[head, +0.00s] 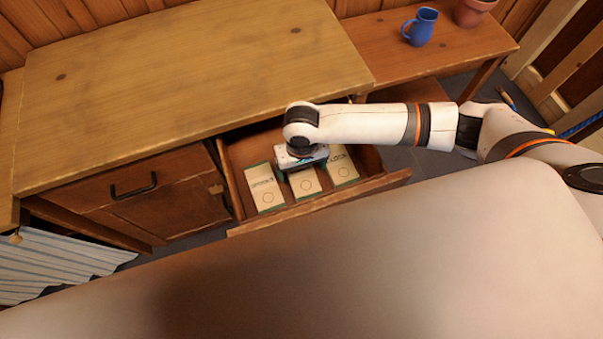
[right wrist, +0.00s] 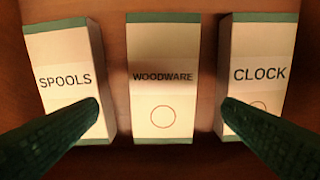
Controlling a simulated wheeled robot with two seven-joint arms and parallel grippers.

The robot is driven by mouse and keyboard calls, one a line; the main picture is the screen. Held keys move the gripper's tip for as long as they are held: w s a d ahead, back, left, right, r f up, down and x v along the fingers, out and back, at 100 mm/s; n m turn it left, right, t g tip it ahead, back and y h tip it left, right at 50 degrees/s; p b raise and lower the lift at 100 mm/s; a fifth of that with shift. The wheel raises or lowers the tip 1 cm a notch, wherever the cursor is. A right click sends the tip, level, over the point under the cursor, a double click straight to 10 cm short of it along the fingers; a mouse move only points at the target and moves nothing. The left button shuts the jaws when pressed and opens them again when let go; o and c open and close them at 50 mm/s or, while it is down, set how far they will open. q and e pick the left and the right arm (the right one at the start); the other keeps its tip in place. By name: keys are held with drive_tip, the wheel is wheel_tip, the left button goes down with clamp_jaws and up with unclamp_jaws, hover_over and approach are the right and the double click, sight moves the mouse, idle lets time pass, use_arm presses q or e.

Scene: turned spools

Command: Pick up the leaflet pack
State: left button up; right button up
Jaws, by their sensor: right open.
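Three cream leaflet packs with green ends lie side by side in an open drawer (head: 238,188). In the right wrist view they read SPOOLS (right wrist: 62,57), WOODWARE (right wrist: 165,45) and CLOCK (right wrist: 262,47), from left to right. In the head view they are the left pack (head: 265,190), the middle pack (head: 305,185) and the right pack (head: 343,169). My right gripper (right wrist: 160,106) is open and empty over the middle pack, its dark green fingers showing in front of the SPOOLS and CLOCK packs. In the head view my right wrist hides the middle pack's far end. My left gripper is out of view.
The wooden worktop (head: 190,70) overhangs the back of the drawer. A closed drawer with a black handle (head: 133,186) is at the left. A blue mug (head: 420,27) and a terracotta pot (head: 473,11) stand on the side table (head: 385,65). Narrow gaps separate the packs.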

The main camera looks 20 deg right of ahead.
sight(302, 175)
drive_tip(key=shift+f, duration=0.4)
drive_tip(key=f, duration=0.3)
drive_tip(key=shift+w+d+f, duration=0.15)
drive_tip(key=shift+w+f, duration=0.15)
drive_tip(key=shift+f, duration=0.45)
drive_tip(key=shift+c, duration=1.4)
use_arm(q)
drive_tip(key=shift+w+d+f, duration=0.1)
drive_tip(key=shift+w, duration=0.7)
use_arm(e)
drive_tip(key=c, duration=0.9)
